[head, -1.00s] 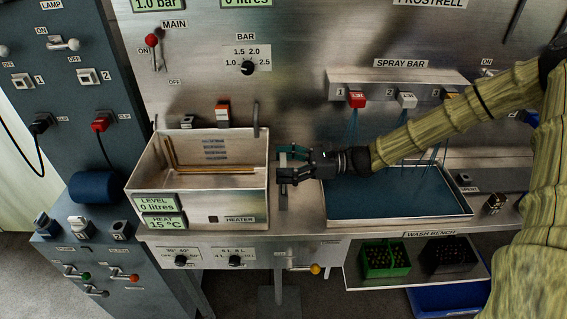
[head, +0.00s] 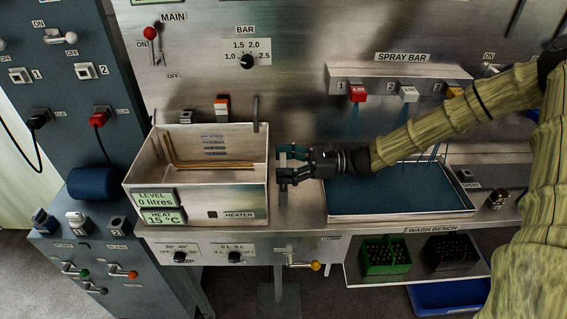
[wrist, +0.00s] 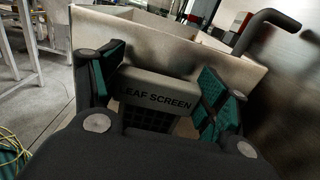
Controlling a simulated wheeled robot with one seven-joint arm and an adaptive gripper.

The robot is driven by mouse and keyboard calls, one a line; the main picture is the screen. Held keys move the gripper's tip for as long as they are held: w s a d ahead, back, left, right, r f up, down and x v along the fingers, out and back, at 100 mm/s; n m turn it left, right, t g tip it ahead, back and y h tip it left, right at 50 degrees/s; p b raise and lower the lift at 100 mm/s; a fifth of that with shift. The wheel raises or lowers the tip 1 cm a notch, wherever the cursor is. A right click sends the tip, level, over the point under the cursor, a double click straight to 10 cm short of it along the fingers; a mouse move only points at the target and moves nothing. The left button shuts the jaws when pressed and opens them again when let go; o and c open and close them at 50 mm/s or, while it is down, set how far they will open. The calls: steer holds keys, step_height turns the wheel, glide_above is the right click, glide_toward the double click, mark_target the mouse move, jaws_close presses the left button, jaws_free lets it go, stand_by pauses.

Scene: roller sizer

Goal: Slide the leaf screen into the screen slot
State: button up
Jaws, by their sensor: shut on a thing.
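My gripper (head: 282,165) is just right of the steel tank (head: 200,190) in the head view, at about the height of its right wall. In the wrist view my gripper (wrist: 158,90) has its teal-padded fingers on both sides of a grey block lettered LEAF SCREEN, the leaf screen (wrist: 155,88). The gripper is shut on it. A dark mesh shows below the lettering. A pale tank wall stands just beyond the screen. In the head view the screen is mostly hidden or too small to tell. No slot is clearly labelled; brass-coloured strips (head: 213,163) run inside the tank.
A tray with a blue floor (head: 400,213) stands right of my gripper under the spray bar (head: 402,75). A bent grey pipe (head: 256,113) rises at the tank's back right corner, also seen in the wrist view (wrist: 270,20). Crates (head: 385,256) sit on a lower shelf.

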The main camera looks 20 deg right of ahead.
steer(key=shift+f+b, duration=1.35)
steer(key=shift+f, duration=0.55)
steer(key=o, duration=1.1)
steer(key=v, duration=1.2)
